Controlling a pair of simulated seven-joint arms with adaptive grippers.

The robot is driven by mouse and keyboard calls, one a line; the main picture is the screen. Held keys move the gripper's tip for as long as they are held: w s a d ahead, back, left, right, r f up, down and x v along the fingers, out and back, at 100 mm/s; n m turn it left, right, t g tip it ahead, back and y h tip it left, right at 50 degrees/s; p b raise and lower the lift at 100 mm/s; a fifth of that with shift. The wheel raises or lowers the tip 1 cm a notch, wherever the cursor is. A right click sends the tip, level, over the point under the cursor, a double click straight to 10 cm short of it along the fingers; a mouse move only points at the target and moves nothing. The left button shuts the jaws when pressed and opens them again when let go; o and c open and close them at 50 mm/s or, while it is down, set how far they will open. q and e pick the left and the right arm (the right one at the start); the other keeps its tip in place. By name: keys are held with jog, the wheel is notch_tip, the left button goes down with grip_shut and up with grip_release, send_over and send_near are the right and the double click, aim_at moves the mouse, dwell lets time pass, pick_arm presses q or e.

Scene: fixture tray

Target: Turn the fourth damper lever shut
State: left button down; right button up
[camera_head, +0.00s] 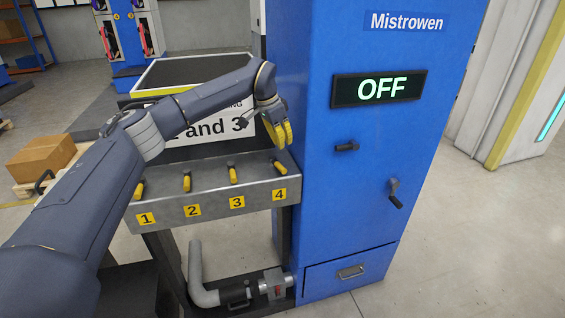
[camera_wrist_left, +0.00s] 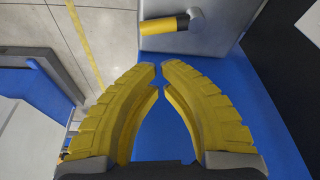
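The fourth damper lever (camera_head: 279,168) is a short yellow handle with a black end, on the sloped grey panel (camera_head: 208,210) above the yellow label 4. A yellow and black lever (camera_wrist_left: 170,24), apparently the fourth, lies beyond the fingertips. My right gripper is not in view.
The blue cabinet (camera_head: 315,190) rises right of the panel, with an OFF display (camera_head: 379,88) and two dark handles (camera_head: 346,147) (camera_head: 395,193). A white sign (camera_head: 215,128) behind the panel is partly hidden by my arm. Grey pipework (camera_head: 203,290) lies below. A cardboard box (camera_head: 42,158) stands left.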

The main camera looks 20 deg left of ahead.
aim_at(292, 169)
pick_arm(q)
jog(key=shift+x, duration=5)
